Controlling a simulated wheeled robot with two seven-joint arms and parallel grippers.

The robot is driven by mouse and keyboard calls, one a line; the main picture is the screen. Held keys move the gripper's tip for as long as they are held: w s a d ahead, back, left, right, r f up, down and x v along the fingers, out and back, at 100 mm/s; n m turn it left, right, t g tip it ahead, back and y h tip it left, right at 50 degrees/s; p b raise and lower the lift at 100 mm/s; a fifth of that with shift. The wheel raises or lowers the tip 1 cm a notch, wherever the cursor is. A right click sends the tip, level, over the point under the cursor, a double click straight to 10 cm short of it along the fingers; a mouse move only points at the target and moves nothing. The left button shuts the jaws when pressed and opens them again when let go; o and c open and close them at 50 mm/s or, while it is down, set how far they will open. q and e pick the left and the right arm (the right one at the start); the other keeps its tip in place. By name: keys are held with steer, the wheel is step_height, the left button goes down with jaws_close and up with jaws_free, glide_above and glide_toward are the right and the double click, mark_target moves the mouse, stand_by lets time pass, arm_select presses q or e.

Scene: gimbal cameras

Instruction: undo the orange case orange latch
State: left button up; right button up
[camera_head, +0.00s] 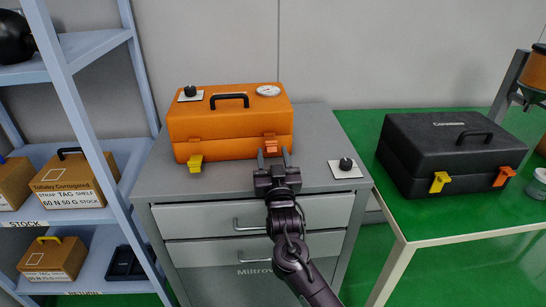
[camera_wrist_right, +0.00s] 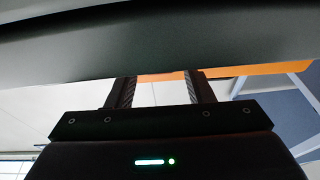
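The orange case (camera_head: 222,133) stands closed on the grey drawer cabinet. Its orange latch (camera_head: 270,144) is on the right of the front face, and a yellow latch (camera_head: 195,164) sticks out at the lower left. My right gripper (camera_head: 274,157) is just in front of the orange latch, fingers apart, one to each side of it in the head view. I cannot tell whether they touch it. In the wrist view the fingers (camera_wrist_right: 162,88) are spread with a gap between them; an orange strip (camera_wrist_right: 250,70) shows behind, and a dark shape covers the top. My left gripper is out of view.
A black knob on a white plate (camera_head: 345,167) sits on the cabinet top (camera_head: 315,130) to the right. A black case (camera_head: 440,155) with yellow and orange latches stands on the green table (camera_head: 440,220). Shelves with boxes (camera_head: 75,185) stand at left.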

steer(key=shift+s, duration=0.1)
steer(key=v, duration=0.6)
steer(key=shift+s+f, duration=0.1)
steer(key=shift+s, duration=0.05)
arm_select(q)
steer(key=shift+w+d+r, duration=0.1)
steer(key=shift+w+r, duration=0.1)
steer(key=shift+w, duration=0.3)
arm_select(e)
steer(key=shift+s+f, duration=0.1)
steer(key=shift+s, duration=0.55)
